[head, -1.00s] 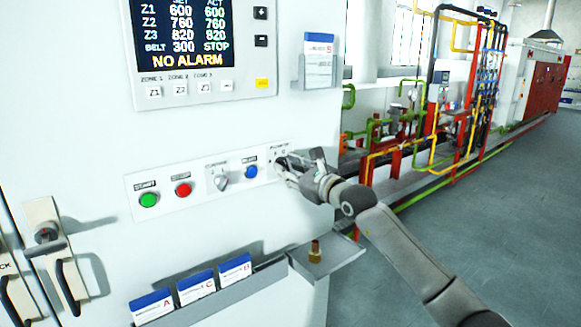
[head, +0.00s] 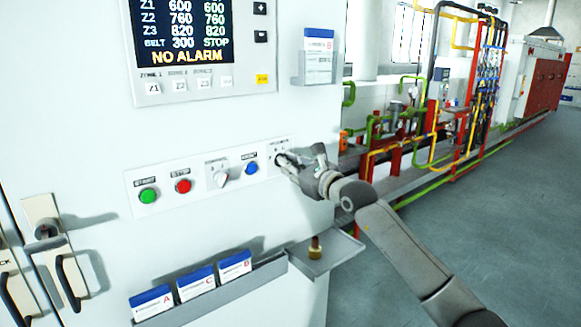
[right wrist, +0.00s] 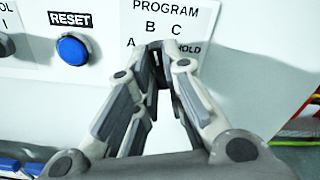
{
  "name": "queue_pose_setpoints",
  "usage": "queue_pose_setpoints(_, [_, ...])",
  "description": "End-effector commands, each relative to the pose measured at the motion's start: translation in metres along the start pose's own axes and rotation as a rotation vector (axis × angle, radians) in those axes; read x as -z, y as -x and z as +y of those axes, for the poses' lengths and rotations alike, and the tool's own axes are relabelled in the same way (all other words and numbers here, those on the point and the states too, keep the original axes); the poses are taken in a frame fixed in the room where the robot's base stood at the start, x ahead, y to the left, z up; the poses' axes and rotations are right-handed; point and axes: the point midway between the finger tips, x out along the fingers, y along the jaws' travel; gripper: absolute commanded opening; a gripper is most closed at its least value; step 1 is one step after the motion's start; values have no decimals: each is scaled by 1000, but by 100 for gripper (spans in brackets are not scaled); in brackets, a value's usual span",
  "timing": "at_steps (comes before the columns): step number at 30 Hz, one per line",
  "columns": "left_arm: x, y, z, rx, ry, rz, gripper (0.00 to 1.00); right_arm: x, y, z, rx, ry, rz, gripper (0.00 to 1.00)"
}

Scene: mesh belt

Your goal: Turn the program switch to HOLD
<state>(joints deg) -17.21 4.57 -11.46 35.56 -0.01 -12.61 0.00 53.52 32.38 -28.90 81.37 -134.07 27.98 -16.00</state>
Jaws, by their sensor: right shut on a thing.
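The program switch (right wrist: 158,67) is a small dark knob under the PROGRAM label at the right end of the button strip. Its positions A, B, C and HOLD are printed around it in the right wrist view, with HOLD at the right. My right gripper (right wrist: 156,50) is shut on the knob, its fingers on both sides. In the head view the right gripper (head: 284,160) reaches the panel from the right and covers most of the switch. Which position the knob points to is hidden by the fingers. My left gripper is not in view.
Left of the switch are the blue RESET button (head: 251,168), a grey selector knob (head: 222,176), a red button (head: 183,186) and a green button (head: 148,196). A small shelf (head: 330,254) with a brass piece (head: 315,248) juts out below. The display (head: 180,35) reads NO ALARM.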

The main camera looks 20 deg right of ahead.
Motion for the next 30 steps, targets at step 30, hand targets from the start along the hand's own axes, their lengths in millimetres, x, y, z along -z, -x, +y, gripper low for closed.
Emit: queue_pose_setpoints(30, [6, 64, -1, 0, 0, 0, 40, -7, 0, -2, 1, -905, 2, 0])
